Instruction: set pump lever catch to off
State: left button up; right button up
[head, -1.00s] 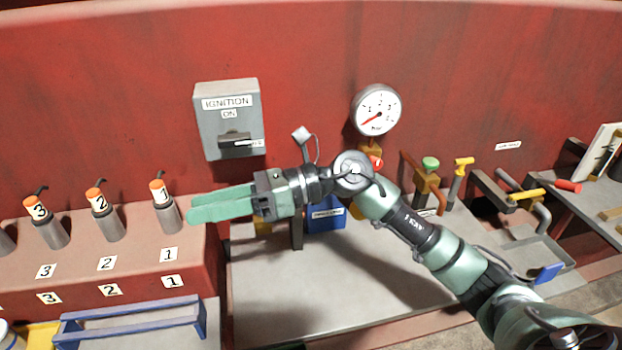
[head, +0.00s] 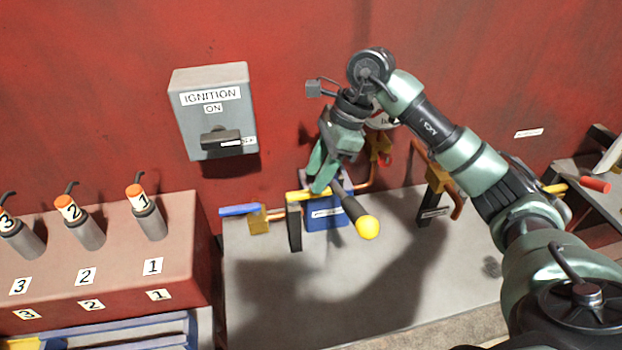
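The pump lever (head: 352,211) is a dark bar with a yellow ball knob (head: 367,228), pointing toward the front right. It stands at a blue box (head: 328,217) on the grey bench. A yellow bar (head: 300,195), perhaps the catch, lies across the top of a black post (head: 294,228) left of the lever. My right gripper (head: 321,184) points down, its green fingertips just above or at the yellow bar's right end. I cannot tell whether they touch it, or how far apart the fingers are. The box's label is too small to read. My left gripper is not in view.
A grey ignition box (head: 212,110) hangs on the red wall. A blue-handled valve (head: 240,211) lies left of the post. Numbered orange-topped cylinders (head: 148,215) stand on the red block at left. My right arm partly covers the gauge (head: 384,120). The front bench is clear.

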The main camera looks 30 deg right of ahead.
aim_at(307, 191)
jog(key=x, duration=0.3)
jog(key=shift+w+f+p, duration=0.2)
jog(key=shift+f+p, duration=0.05)
jog(key=shift+p, duration=0.05)
jog(key=shift+f, duration=0.15)
jog(key=shift+a, duration=0.1)
grip_shut()
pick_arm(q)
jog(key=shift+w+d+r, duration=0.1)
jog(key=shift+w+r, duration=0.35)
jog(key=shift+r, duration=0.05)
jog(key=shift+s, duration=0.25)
